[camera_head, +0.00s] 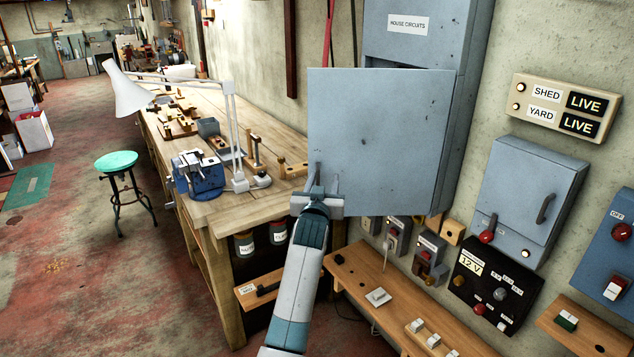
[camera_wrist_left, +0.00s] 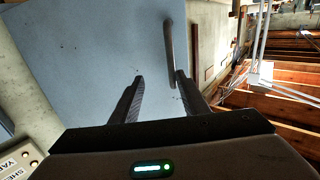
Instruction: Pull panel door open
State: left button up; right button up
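The grey panel door (camera_head: 385,130) is on the wall box labelled "HOUSE CIRCUITS" (camera_head: 412,30). Its left edge reaches out past the box's left side, so it looks partly swung open, with its hinge side at the right. My left gripper (camera_head: 316,185) is at the door's lower left corner. In the left wrist view the door (camera_wrist_left: 90,50) fills the left, with a dark upright bar handle (camera_wrist_left: 169,45) near its edge. The fingers (camera_wrist_left: 160,76) are apart, and the handle's lower end shows between them, closer to the right finger. Contact cannot be told. My right gripper is not in view.
A wooden workbench (camera_head: 215,215) with a white lamp (camera_head: 125,95) and a blue vice (camera_head: 200,175) stands left of the door. Below is a wooden shelf (camera_head: 400,310) with switches. Another grey box (camera_head: 525,195) is at right. The floor at left is mostly clear, with a green stool (camera_head: 116,162).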

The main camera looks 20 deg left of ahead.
pick_arm(q)
jog(key=shift+d+r, duration=0.1)
jog(key=shift+d, duration=0.25)
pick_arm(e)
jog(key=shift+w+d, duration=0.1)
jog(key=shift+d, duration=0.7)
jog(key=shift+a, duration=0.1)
